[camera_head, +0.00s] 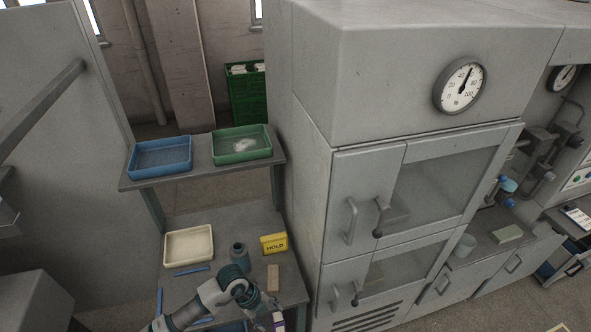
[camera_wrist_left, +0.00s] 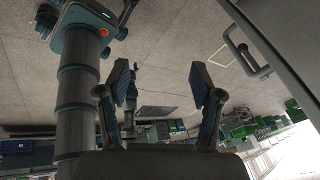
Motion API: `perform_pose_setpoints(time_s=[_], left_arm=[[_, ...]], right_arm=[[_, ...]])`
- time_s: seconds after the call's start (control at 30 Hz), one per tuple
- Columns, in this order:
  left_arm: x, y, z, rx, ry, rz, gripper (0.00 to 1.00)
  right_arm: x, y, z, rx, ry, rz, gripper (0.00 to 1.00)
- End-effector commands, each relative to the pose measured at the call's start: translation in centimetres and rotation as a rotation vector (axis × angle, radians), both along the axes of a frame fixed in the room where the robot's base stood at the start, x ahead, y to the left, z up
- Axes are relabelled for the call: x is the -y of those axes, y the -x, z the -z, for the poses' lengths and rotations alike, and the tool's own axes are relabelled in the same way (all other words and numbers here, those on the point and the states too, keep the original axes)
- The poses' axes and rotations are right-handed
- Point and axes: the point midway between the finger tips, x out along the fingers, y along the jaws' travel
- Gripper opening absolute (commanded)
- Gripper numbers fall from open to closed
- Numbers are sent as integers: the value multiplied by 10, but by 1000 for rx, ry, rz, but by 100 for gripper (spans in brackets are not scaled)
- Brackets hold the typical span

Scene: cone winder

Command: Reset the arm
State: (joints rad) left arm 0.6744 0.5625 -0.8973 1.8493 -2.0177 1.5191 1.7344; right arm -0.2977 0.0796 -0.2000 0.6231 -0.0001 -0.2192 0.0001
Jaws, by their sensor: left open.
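My left arm comes in from the bottom of the head view, bent over the lower shelf of the cart. Its gripper (camera_head: 272,312) is low in the picture, near the shelf's front right, and its fingers are hard to make out there. In the left wrist view the gripper (camera_wrist_left: 160,83) has its two fingers wide apart with nothing between them, only floor behind. My right gripper does not show.
The cart's lower shelf holds a cream tray (camera_head: 189,247), a dark bottle (camera_head: 239,257), a yellow HOLD box (camera_head: 273,243) and a tan block (camera_head: 273,278). Blue (camera_head: 160,158) and green (camera_head: 241,146) trays sit above. A grey cabinet (camera_head: 305,190) stands close at right.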

Motion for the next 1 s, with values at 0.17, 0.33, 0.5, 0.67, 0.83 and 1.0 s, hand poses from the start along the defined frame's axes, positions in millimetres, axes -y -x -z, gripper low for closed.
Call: perform_pose_setpoints(time_s=[0.17,0.33,0.5,0.67,0.83,1.0], left_arm=[[60,23,-22,18,302,73,66],[124,44,-83,82,766,79,66],[132,27,-193,256,1368,-217,66],[49,-23,-228,431,1633,-809,66],[-62,-42,-154,472,1446,-1543,66],[-122,9,-46,311,974,-2012,66]], right_arm=[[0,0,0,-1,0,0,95],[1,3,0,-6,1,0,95],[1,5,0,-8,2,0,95],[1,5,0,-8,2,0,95],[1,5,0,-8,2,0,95],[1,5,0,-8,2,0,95]])
